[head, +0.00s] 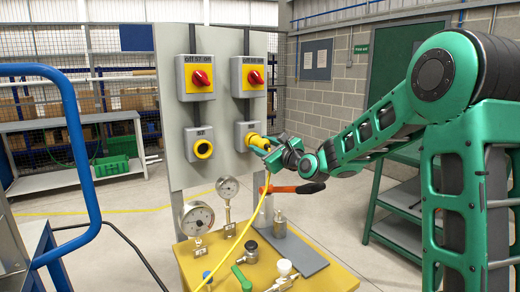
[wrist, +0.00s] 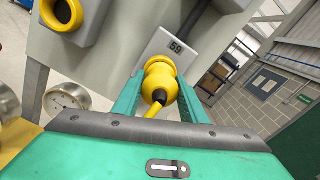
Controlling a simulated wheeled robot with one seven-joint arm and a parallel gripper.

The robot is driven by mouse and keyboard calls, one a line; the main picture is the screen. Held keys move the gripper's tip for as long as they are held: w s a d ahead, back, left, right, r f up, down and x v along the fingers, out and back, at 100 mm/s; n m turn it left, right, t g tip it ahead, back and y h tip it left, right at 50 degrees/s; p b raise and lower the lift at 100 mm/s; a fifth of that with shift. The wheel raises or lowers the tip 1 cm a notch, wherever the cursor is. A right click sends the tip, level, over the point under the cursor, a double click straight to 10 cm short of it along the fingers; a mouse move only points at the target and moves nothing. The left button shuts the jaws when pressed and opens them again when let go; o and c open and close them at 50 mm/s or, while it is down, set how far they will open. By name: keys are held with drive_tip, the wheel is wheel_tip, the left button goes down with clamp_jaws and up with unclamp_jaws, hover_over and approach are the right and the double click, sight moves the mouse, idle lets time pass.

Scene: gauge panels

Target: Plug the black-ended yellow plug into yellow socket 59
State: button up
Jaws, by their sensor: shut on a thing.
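My gripper (wrist: 160,92) is shut on the yellow plug (wrist: 160,86), one finger on each side of its body. In the head view my gripper (head: 270,148) holds the plug at the front of the grey box of socket 59 (head: 241,129). In the wrist view that box (wrist: 172,45) reads 59. The plug has a black end where its yellow cable (wrist: 150,111) leaves. A yellow ring (wrist: 159,62) shows just beyond the plug, in line with it. The plug hides most of the socket, and I cannot tell how far in it sits.
Another yellow socket (head: 203,149) is left on the grey panel (head: 172,100). Two red-handled switches (head: 202,78) (head: 255,77) are above. Gauges (head: 196,218) (head: 227,187) and valves stand on the yellow table (head: 322,278) below. An orange-handled lever (head: 292,189) is close under my gripper.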

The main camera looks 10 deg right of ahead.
drive_tip(key=o, duration=1.2)
drive_tip(key=shift+o, duration=0.2)
